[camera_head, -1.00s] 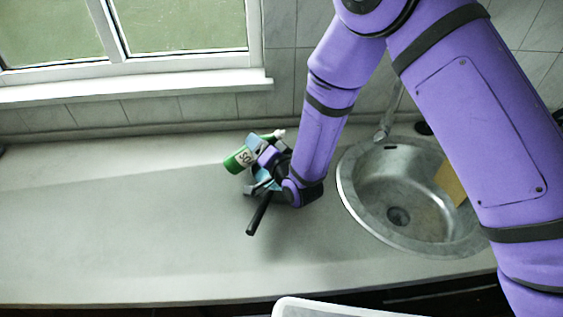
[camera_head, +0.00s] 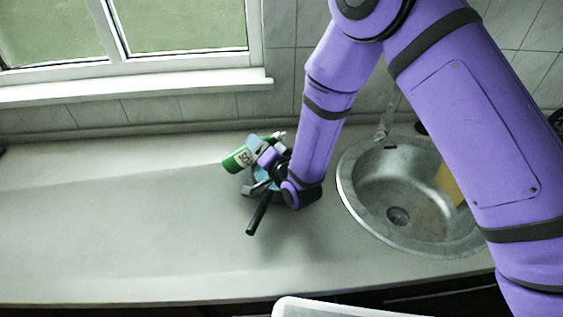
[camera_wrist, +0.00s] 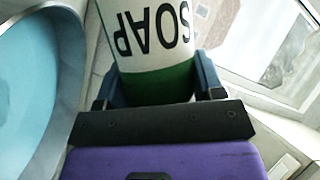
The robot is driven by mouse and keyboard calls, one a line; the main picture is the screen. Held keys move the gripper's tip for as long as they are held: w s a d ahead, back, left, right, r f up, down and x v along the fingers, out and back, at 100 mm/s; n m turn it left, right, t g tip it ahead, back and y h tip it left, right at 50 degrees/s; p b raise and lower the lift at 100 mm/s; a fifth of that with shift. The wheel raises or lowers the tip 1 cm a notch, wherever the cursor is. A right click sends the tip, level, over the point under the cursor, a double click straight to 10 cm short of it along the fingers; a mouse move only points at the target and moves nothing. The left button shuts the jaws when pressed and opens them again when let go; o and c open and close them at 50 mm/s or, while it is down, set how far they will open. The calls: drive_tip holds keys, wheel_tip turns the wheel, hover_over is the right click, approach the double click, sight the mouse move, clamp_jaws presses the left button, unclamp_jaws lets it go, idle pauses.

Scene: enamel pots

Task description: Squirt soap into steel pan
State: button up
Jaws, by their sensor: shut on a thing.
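A green soap bottle with a white label reading SOAP (camera_head: 241,159) is tilted well over, its nozzle end to the right. My gripper (camera_head: 264,157) is shut on it; in the wrist view the bottle (camera_wrist: 157,50) sits between the two fingers. The steel pan (camera_head: 247,189) stands on the counter below the bottle, mostly hidden by my gripper and arm. Its black handle (camera_head: 258,215) points toward the front. The wrist view shows part of the pan (camera_wrist: 66,60) at the left, with a light blue inside. I cannot see whether any soap is coming out.
A round steel sink (camera_head: 350,190) with a tap (camera_head: 383,122) is to the right of my forearm, and a yellow-brown thing (camera_head: 449,184) lies in it. The grey counter (camera_head: 120,220) is clear to the left. A tiled wall and window sill (camera_head: 130,88) are behind.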

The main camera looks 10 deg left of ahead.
drive_tip(key=shift+a+f+m, duration=0.2)
drive_tip(key=shift+f+m, duration=0.2)
idle(1.4)
drive_tip(key=shift+s+a+r+m+t+y, duration=0.15)
drive_tip(key=shift+r+m+t, duration=0.15)
drive_tip(key=shift+r+m, duration=0.15)
drive_tip(key=shift+a+r+m+t+y, duration=0.15)
drive_tip(key=shift+r+m+t, duration=0.15)
drive_tip(key=shift+m, duration=0.15)
idle(2.1)
drive_tip(key=shift+s+a+f+m+t+p, duration=0.15)
drive_tip(key=shift+a+m+t+p, duration=0.2)
drive_tip(key=shift+m+p, duration=0.4)
idle(2.5)
